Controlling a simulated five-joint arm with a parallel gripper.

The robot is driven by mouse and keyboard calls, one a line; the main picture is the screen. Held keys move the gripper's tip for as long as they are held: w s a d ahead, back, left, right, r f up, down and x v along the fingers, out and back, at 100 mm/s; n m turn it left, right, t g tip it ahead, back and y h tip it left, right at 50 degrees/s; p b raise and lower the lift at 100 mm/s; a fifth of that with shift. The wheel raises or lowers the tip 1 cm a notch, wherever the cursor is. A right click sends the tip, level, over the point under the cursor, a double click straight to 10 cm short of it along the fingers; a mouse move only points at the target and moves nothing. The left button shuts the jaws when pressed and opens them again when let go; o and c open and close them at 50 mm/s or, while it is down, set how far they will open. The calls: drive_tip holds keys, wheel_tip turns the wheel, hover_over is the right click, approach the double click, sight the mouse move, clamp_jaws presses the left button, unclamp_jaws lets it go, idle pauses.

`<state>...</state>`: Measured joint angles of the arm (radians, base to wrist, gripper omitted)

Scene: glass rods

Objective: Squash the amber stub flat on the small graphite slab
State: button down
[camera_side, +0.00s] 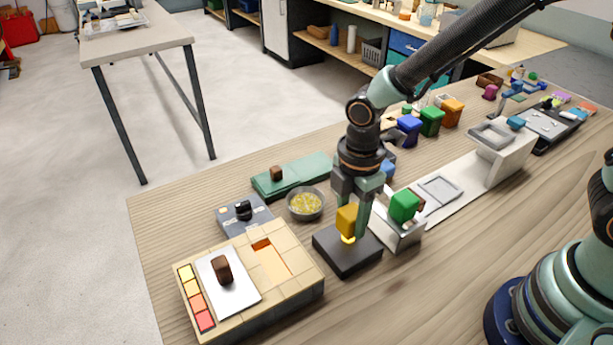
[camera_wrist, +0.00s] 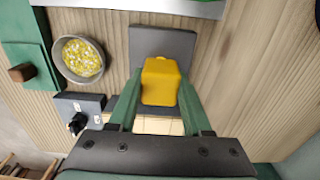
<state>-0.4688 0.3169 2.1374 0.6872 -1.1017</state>
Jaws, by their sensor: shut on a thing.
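My gripper (camera_side: 352,205) points down over the small graphite slab (camera_side: 335,257), a dark square plate on the wooden bench. It is shut on an ochre-yellow block (camera_side: 347,217), which shows between the fingers in the wrist view (camera_wrist: 160,82). A brighter yellow piece, seemingly the amber stub (camera_side: 348,239), shows directly under the block, on or just above the slab. I cannot tell whether block and stub touch, or how flat the stub is. In the wrist view the slab (camera_wrist: 172,42) shows behind the block, and the stub is hidden.
A tan tiled box (camera_side: 300,285) with a white plate and brown piece stands at the left front. A bowl of yellow bits (camera_side: 305,204) and a green slab (camera_side: 315,170) lie behind. A green block (camera_side: 404,206) on a metal stand is close at the right.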

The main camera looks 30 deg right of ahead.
drive_tip(key=shift+r, duration=3)
